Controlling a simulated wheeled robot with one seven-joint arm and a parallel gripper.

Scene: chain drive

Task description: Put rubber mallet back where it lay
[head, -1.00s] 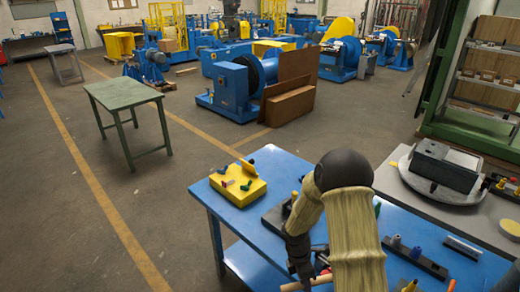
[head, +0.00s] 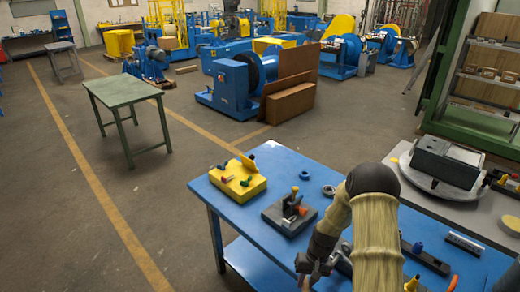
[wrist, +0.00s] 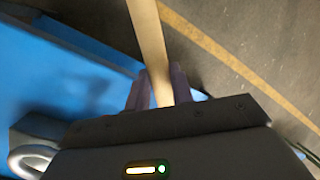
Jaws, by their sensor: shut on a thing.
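The rubber mallet shows as a pale wooden handle (wrist: 151,40) in the wrist view, running from the top edge down between the fingers. Its head is out of sight in that view. My gripper (wrist: 161,85) is shut on the handle. In the head view my gripper (head: 312,268) is over the front edge of the blue table (head: 262,172), low in the picture and partly covered by my arm; I cannot make out the mallet there. The wrist view is blurred, with blue tabletop at left and the floor at right.
On the blue table stand a yellow block with coloured knobs (head: 230,188), a dark fixture with an orange part (head: 288,215), a small ring (head: 329,191) and a dark rail (head: 425,258). A grey table with a turntable (head: 440,185) is at the right.

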